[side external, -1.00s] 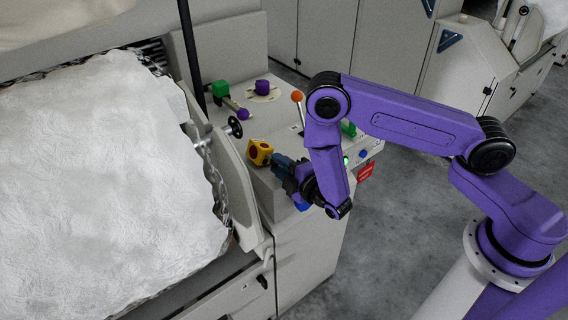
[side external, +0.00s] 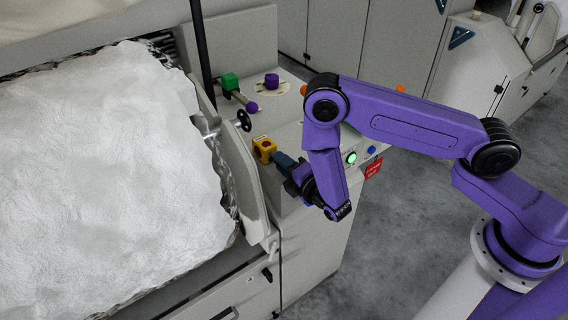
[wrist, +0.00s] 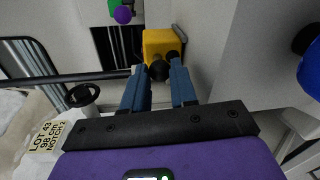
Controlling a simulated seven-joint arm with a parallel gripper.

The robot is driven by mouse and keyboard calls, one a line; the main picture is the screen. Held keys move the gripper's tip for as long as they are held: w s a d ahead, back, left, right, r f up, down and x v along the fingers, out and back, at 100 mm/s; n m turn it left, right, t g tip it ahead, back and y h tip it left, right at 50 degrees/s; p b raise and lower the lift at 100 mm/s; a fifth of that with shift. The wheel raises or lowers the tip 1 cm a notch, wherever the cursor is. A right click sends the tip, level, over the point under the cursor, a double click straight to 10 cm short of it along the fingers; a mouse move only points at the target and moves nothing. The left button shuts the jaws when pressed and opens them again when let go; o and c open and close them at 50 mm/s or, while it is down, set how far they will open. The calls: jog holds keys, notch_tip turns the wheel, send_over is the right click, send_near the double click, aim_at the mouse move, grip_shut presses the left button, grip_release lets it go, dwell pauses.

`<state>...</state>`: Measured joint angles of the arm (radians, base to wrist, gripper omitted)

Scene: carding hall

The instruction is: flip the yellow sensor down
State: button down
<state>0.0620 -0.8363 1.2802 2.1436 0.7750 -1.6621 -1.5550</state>
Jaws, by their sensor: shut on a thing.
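The yellow sensor (side external: 264,149) is a small block with dark openings, at the left front of the grey console in the side external view. It also shows in the wrist view (wrist: 160,43), straight ahead of the fingers, with a dark round knob (wrist: 159,71) on its near face. My gripper (side external: 278,158) reaches it from the right with blue fingers. In the wrist view my gripper (wrist: 159,76) has its fingertips on either side of the knob, shut on this part of the sensor. The exact contact is partly hidden, and the sensor's mount is hard to make out.
A black handwheel (side external: 243,120), a green block (side external: 229,82) and a purple knob (side external: 271,81) stand behind the sensor. A lit green button (side external: 351,158) and a blue button (side external: 372,150) are to the right. White fibre web (side external: 110,170) lies left, beyond a grey side plate.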

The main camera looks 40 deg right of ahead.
jog(key=c, duration=0.9)
grip_release()
